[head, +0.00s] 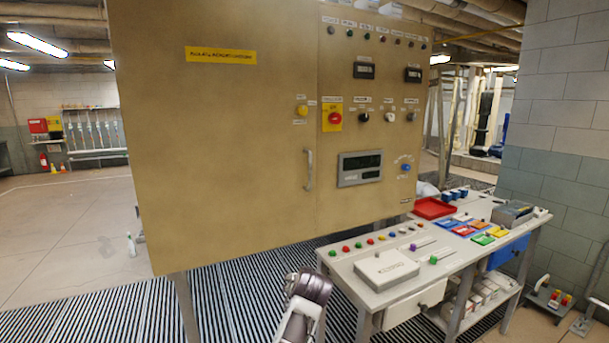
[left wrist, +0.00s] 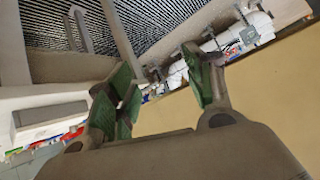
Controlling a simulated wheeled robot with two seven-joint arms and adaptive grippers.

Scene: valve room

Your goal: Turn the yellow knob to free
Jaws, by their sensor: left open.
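The yellow knob (head: 302,110) is on the front of the tan cabinet (head: 230,160), left of a red button (head: 334,118) on a yellow plate. Small white labels sit around the knob; their words and the knob's setting are too small to read. My left gripper (left wrist: 163,82) is open and empty in the left wrist view, its green-padded fingers apart. The knob does not show in that view. A link of my arm (head: 307,287) shows at the bottom of the head view, below the cabinet and well below the knob. My right gripper is not in view.
A vertical door handle (head: 309,170) sticks out below the knob. A workbench (head: 345,268) with coloured buttons, sliders, a white box (head: 386,269) and a red tray (head: 434,208) stands at the lower right. The cabinet front around the knob is unobstructed.

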